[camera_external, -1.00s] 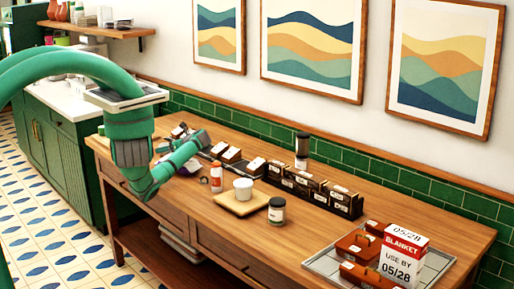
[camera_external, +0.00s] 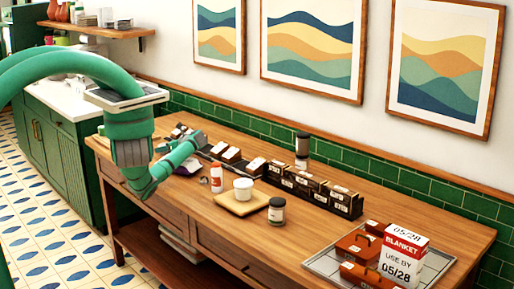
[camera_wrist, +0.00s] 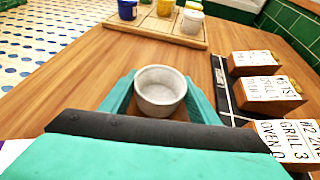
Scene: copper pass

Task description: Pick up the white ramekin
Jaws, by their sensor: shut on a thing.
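The white ramekin (camera_wrist: 160,91) is a small round cup with a speckled grey-white inside. It stands upright and empty between the two teal fingers of my gripper (camera_wrist: 160,98) in the wrist view. The fingers are shut on it from left and right. In the external view my gripper (camera_external: 191,147) is low over the left part of the wooden table, and the ramekin there is hidden or too small to make out. I cannot tell whether its base touches the table.
Labelled wooden blocks (camera_wrist: 268,92) stand to the right. A wooden board with several cups (camera_wrist: 152,22) lies ahead. In the external view a white cup (camera_external: 243,188) on a small board, a red-orange bottle (camera_external: 216,178) and a dark-lidded jar (camera_external: 277,210) stand right of my arm.

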